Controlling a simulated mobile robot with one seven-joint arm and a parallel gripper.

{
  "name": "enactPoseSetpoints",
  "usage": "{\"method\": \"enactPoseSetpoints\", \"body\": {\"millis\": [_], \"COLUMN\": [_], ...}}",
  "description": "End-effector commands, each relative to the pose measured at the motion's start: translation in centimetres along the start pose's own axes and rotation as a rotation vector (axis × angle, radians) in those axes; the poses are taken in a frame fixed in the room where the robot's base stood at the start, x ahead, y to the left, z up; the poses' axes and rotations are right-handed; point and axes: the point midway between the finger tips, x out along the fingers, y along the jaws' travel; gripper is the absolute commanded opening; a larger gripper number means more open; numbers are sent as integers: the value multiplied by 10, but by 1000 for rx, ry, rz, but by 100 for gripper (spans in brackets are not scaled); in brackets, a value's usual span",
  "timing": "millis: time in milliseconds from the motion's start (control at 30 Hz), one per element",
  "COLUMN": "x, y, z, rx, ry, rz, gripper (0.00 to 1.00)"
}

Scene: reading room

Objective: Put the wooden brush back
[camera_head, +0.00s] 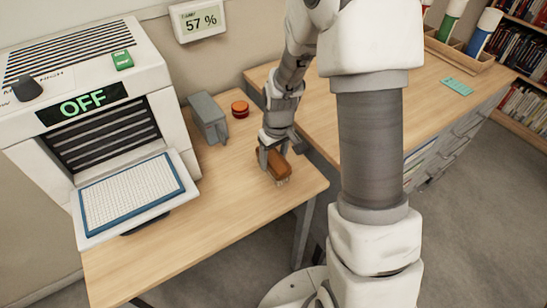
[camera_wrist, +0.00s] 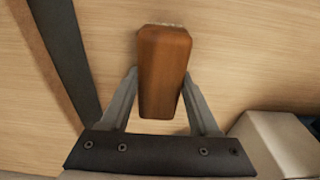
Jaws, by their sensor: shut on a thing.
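The wooden brush (camera_head: 274,167) is a reddish-brown block with pale bristles, near the right end of the wooden table by its front edge. In the wrist view the brush (camera_wrist: 163,72) lies lengthwise between the two fingers. My gripper (camera_head: 272,157) is shut on the brush, with a finger on each side. In the wrist view my gripper (camera_wrist: 160,85) grips the brush around its middle. I cannot tell whether the brush touches the table top or hangs just above it.
A white machine marked OFF (camera_head: 85,112) with a blue-rimmed tray (camera_head: 182,184) stands at left. A grey box (camera_head: 208,118) and a red round object (camera_head: 240,109) are behind the brush. The table (camera_head: 220,215) is clear in front. A second desk (camera_head: 437,87) is at right.

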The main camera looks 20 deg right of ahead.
Motion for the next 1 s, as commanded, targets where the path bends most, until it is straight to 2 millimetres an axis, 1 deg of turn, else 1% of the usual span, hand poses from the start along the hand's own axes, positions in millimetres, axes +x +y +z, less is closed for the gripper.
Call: {"method": "enactPoseSetpoints", "body": {"millis": [33, 100, 200, 467, 567, 667, 1000], "x": [2, 1, 1, 1, -4, -17, -90], "y": [0, 0, 0, 0, 0, 0, 1], "z": [0, 0, 0, 0, 0, -1, -1], "rx": [0, 0, 0, 0, 0, 0, 1], "ry": [0, -1, -1, -1, 0, 1, 4], "rz": [0, 0, 0, 0, 0, 0, 2], "gripper": [64, 77, 92, 92, 92, 92, 92]}}
